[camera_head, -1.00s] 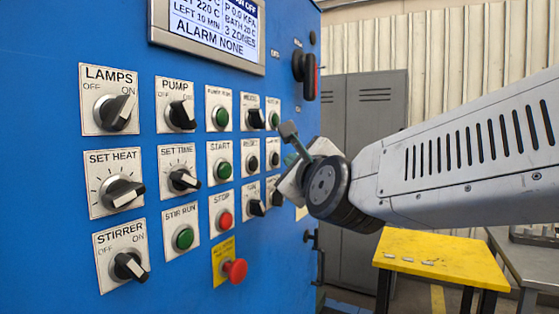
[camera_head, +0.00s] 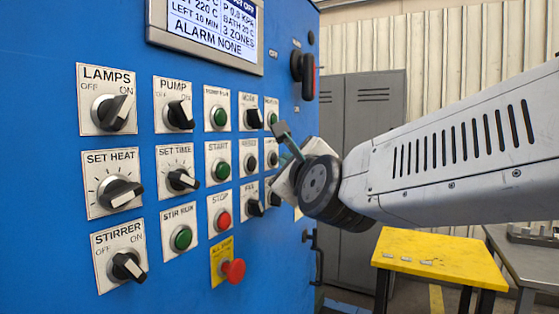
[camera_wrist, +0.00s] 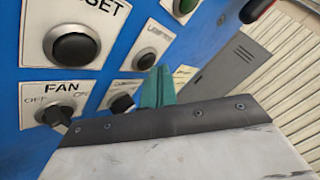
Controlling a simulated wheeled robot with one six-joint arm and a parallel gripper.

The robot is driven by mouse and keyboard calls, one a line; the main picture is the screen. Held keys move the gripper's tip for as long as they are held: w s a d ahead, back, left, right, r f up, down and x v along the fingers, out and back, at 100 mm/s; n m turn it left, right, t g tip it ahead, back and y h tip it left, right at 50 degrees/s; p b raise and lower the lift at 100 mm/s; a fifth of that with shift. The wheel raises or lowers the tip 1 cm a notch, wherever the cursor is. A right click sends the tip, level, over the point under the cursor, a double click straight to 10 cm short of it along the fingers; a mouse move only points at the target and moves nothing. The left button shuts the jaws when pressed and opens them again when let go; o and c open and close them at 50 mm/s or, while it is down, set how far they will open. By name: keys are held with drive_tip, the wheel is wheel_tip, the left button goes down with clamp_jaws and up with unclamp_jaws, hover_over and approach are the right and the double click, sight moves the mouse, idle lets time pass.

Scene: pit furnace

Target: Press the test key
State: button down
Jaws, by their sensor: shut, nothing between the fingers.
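The furnace's blue control panel (camera_head: 180,245) fills the left of the head view. A small black key with a blurred label, perhaps the test key (camera_wrist: 146,61), sits right of the RESET button (camera_wrist: 75,48) in the wrist view. I cannot read its label surely. In the head view, that key (camera_head: 273,159) is in the middle row at the right, close to my gripper. My gripper (camera_wrist: 160,72) shows teal fingers, shut and empty, with tips just right of the key in the wrist view. I cannot tell whether they touch the panel. My gripper (camera_head: 284,134) is side-on in the head view.
The FAN switch (camera_wrist: 54,115) and another black knob (camera_wrist: 122,103) are near my fingers. A green button (camera_wrist: 185,6) is above. In the head view, a red stop button (camera_head: 234,270) juts out low. A yellow table (camera_head: 440,255) and grey locker (camera_head: 360,130) stand right.

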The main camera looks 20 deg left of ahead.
drive_tip(key=shift+a, duration=0.4)
idle(0.4)
drive_tip(key=shift+d, duration=0.8)
drive_tip(key=shift+d, duration=0.1)
drive_tip(key=d, duration=0.5)
drive_tip(key=shift+s, duration=0.25)
drive_tip(key=shift+a, duration=0.1)
idle(0.7)
